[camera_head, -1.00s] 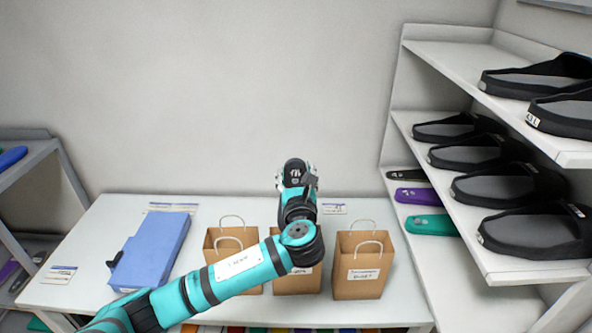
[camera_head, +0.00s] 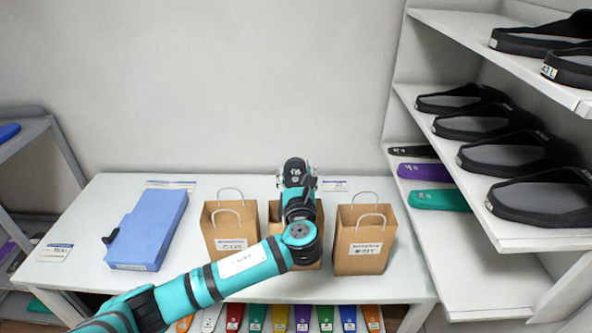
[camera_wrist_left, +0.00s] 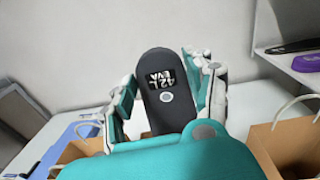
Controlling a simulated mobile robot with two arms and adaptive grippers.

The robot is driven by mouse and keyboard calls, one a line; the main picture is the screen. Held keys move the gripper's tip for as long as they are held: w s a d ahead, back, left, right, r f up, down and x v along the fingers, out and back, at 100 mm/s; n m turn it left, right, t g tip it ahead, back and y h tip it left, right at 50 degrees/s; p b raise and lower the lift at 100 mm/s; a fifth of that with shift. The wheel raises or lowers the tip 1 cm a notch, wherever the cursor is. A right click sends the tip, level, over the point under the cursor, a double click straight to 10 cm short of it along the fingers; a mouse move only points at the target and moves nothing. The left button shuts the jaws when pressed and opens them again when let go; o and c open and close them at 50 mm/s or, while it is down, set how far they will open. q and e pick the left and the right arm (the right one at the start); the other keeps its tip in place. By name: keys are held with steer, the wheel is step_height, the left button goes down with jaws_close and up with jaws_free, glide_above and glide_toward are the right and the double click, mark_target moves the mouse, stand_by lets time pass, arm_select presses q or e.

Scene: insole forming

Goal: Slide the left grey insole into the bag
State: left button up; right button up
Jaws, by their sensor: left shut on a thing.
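A dark grey insole (camera_head: 295,166) stands upright in my left gripper (camera_head: 297,189), its rounded end pointing up. In the left wrist view, the insole (camera_wrist_left: 155,75) shows a printed label and a small round mark between the two fingers of my left gripper (camera_wrist_left: 165,95), which is shut on it. The middle brown paper bag (camera_head: 274,212) stands behind my wrist, mostly hidden. The insole's lower end is hidden, so I cannot tell whether it is inside the bag. My right gripper is not in view.
Brown bags stand on both sides, left (camera_head: 232,238) and right (camera_head: 361,243), with upright handles. A blue box (camera_head: 150,235) lies on the white table (camera_head: 95,215). White shelves (camera_head: 440,245) with black sandals and coloured insoles rise at the right.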

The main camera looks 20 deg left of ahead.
arm_select(q)
steer(key=shift+f+b, duration=1)
steer(key=shift+f, duration=1.1)
steer(key=o, duration=1.1)
steer(key=shift+o, duration=0.5)
glide_toward(296, 182)
steer(key=v, duration=0.4)
steer(key=shift+s, duration=0.1)
